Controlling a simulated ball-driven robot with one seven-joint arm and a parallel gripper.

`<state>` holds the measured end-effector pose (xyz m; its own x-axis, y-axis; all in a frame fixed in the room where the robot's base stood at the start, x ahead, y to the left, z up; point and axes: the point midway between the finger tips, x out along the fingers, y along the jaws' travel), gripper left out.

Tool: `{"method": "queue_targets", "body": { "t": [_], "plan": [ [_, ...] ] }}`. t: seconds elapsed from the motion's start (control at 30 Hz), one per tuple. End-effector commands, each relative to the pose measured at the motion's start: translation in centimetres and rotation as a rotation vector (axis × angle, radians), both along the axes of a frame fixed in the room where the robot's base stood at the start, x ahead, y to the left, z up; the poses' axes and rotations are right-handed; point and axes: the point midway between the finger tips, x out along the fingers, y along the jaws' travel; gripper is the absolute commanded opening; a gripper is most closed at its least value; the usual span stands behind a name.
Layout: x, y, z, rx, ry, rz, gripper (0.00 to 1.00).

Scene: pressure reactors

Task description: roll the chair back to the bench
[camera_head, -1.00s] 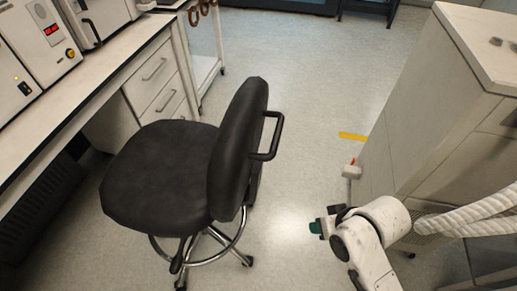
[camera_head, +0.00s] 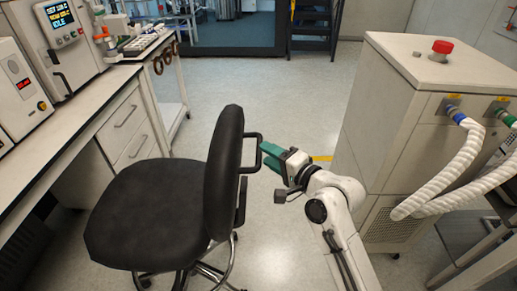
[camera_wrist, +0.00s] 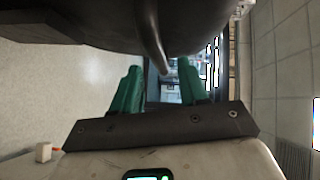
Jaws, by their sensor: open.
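The black chair (camera_head: 150,212) stands on a wheeled chrome base, its seat toward the bench (camera_head: 80,118) at left and its backrest (camera_head: 224,165) toward my arm. A black loop handle (camera_head: 257,137) sticks out from the rear of the backrest. My gripper (camera_head: 266,155), with green fingers, is open at this handle. In the wrist view, the fingers (camera_wrist: 160,72) stand apart and the handle bar (camera_wrist: 152,42) reaches down toward the gap between them. I cannot tell whether the fingers touch it. The dark backrest fills the top of that view.
A pale cabinet (camera_head: 385,125) with a red button and thick white hoses stands close on the right of my arm. Drawers (camera_head: 124,120) sit under the bench. A white cart (camera_head: 172,110) stands beyond it. The floor behind the chair is open.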

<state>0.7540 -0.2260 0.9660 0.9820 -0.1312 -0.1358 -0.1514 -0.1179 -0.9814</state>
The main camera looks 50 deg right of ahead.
Motion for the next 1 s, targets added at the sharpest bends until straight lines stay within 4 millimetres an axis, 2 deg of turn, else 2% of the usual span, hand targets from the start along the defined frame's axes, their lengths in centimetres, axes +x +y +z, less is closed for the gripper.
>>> {"method": "queue_targets", "body": {
  "t": [0.1,0.3,0.67,1.0],
  "plan": [
    [2.0,-0.3,-0.2,-0.001,0.0,0.0,0.44],
    [4.0,-0.5,-0.6,0.0,0.001,0.0,0.44],
    [4.4,-0.6,-0.7,-0.002,0.003,0.0,0.44],
    [4.4,-0.6,-0.7,-0.002,0.003,0.0,0.12]
  ]
}}
